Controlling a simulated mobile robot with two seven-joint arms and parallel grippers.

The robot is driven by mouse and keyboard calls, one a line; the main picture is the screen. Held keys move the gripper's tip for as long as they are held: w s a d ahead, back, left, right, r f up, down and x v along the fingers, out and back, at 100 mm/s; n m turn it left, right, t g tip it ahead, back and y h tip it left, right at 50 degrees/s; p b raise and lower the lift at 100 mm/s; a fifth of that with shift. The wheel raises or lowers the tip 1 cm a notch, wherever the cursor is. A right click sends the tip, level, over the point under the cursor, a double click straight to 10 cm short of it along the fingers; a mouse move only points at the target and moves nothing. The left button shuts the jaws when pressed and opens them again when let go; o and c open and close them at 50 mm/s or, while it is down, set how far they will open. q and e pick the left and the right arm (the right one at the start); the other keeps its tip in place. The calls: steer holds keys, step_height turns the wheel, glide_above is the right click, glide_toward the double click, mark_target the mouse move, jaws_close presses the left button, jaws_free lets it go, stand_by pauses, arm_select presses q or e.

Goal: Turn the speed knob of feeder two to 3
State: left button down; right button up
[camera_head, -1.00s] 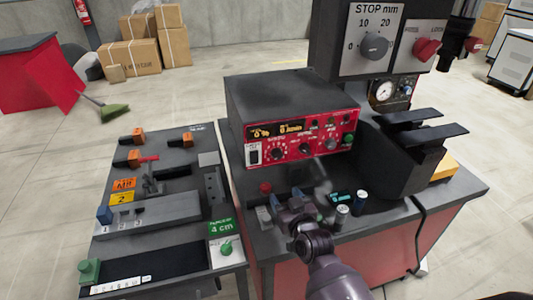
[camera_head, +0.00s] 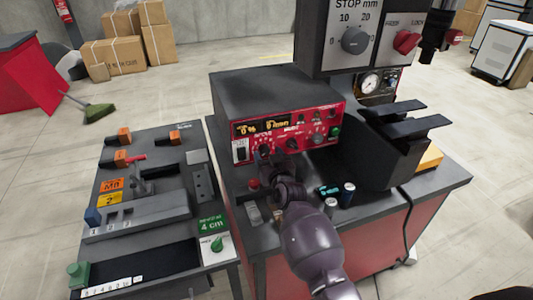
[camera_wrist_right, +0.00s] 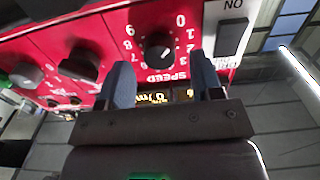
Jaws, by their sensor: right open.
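The red-faced control box (camera_head: 290,130) stands on the dark bench. In the right wrist view its speed knob (camera_wrist_right: 158,46) is black, with SPEED and a ring of numbers around it, seen upside down. My right gripper (camera_wrist_right: 160,62) is open, its two blue-grey fingers on either side of the knob in that view, with nothing between them. I cannot tell whether they touch the panel, and the knob's pointer is too small to read surely. In the head view my right gripper (camera_head: 271,155) is at the lower left of the panel and hides most of the knob. My left gripper is out of view.
More black knobs (camera_wrist_right: 80,63) sit beside the speed knob on the panel, and a black rocker switch (camera_wrist_right: 232,37) is on its other side. Small cylinders (camera_head: 347,194) stand on the bench. A dark press with a STOP mm dial (camera_head: 355,41) rises at right.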

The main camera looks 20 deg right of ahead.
steer(key=shift+w, duration=0.85)
steer(key=c, duration=0.9)
steer(key=shift+c, duration=0.2)
